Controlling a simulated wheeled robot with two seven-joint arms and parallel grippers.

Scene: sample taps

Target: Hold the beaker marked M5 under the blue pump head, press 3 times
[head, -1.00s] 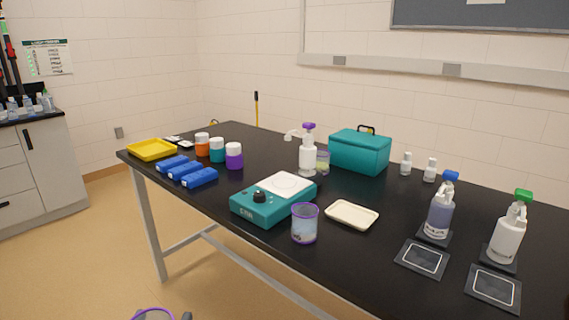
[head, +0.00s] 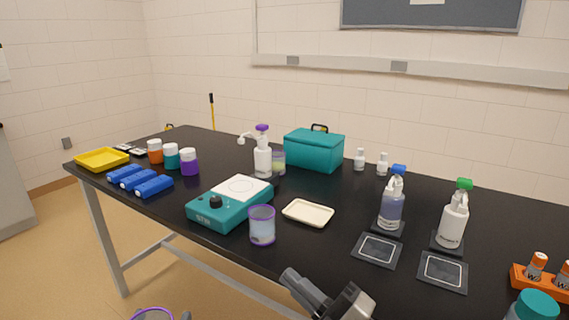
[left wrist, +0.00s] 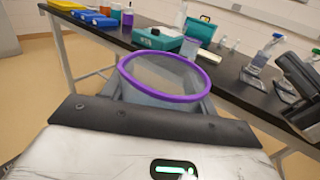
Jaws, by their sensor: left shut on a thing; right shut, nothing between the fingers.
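A clear bottle of bluish liquid with a blue pump head (head: 398,169) stands at the right of the table. A dark square pad (head: 377,250) with a light outline lies in front of it. My left gripper (left wrist: 157,108) is shut on a purple-rimmed beaker (left wrist: 135,82), low in front of the table; its rim (head: 152,312) shows at the head view's bottom edge. Its marking is hidden. Another purple-rimmed beaker (head: 262,228) stands by the table's front edge, its mark too small to read. My right gripper (head: 294,279) is shut and empty near the front edge.
A green-headed pump bottle (head: 454,218) stands right of the blue one, with its own pad (head: 443,271). A purple-headed pump bottle (head: 263,158) stands farther back. A teal hotplate (head: 215,212), cream tray (head: 308,213) and orange rack (head: 535,284) are also on the table.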

